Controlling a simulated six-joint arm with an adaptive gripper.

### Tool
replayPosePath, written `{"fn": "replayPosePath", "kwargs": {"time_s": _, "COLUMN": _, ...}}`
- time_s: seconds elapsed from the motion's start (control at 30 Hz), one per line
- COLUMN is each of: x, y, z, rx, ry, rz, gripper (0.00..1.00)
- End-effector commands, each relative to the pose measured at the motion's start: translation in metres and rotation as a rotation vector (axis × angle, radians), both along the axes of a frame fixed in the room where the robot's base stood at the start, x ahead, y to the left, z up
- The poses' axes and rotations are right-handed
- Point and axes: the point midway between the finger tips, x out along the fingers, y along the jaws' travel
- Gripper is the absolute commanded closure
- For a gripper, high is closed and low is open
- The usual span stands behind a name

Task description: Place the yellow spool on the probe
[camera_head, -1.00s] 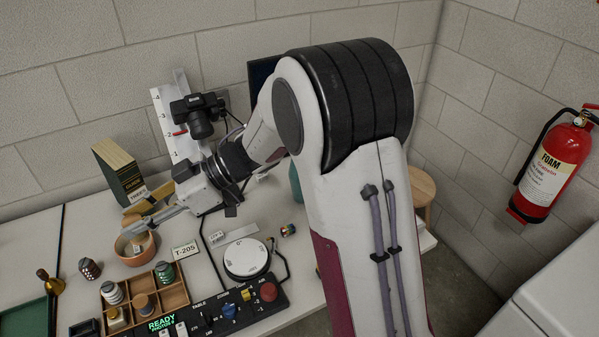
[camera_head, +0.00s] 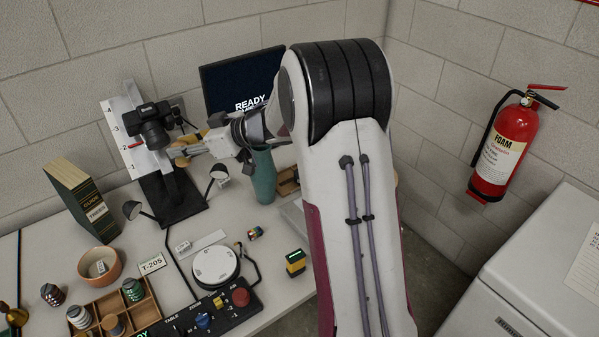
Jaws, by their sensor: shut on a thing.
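My gripper (camera_head: 178,154) is at the copy stand, just right of its camera and above the black base. It is shut on a small yellowish thing, which I take for the yellow spool; fingers and distance hide its shape. No other yellow spool shows clearly. I cannot pick out the probe with certainty. The wooden compartment tray (camera_head: 157,309) at the lower left holds several spools, among them a green and white one (camera_head: 133,289). A dark striped spool (camera_head: 52,294) stands left of the tray.
The black camera (camera_head: 152,126) on its stand and two lamps are close to my gripper. A teal bottle (camera_head: 263,178) and a monitor (camera_head: 240,85) stand right of it. An orange bowl (camera_head: 84,277), a white disc (camera_head: 215,265) and a control panel (camera_head: 190,322) are in front.

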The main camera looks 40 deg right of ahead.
Motion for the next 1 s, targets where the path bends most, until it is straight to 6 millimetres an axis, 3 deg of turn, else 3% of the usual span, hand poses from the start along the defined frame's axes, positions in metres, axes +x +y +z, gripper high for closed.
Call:
{"fn": "replayPosePath", "kwargs": {"time_s": 0.2, "x": 0.018, "y": -0.074, "z": 0.0, "rx": 0.0, "ry": 0.0, "rz": -0.182, "gripper": 0.92}}
{"fn": "replayPosePath", "kwargs": {"time_s": 0.43, "x": 0.026, "y": -0.152, "z": 0.001, "rx": 0.001, "ry": -0.001, "rz": -0.366, "gripper": 0.92}}
{"fn": "replayPosePath", "kwargs": {"time_s": 0.8, "x": 0.015, "y": -0.275, "z": -0.001, "rx": 0.0, "ry": -0.001, "rz": -0.65, "gripper": 0.92}}
{"fn": "replayPosePath", "kwargs": {"time_s": 1.0, "x": 0.003, "y": -0.325, "z": -0.002, "rx": 0.0, "ry": 0.0, "rz": -0.768, "gripper": 0.92}}
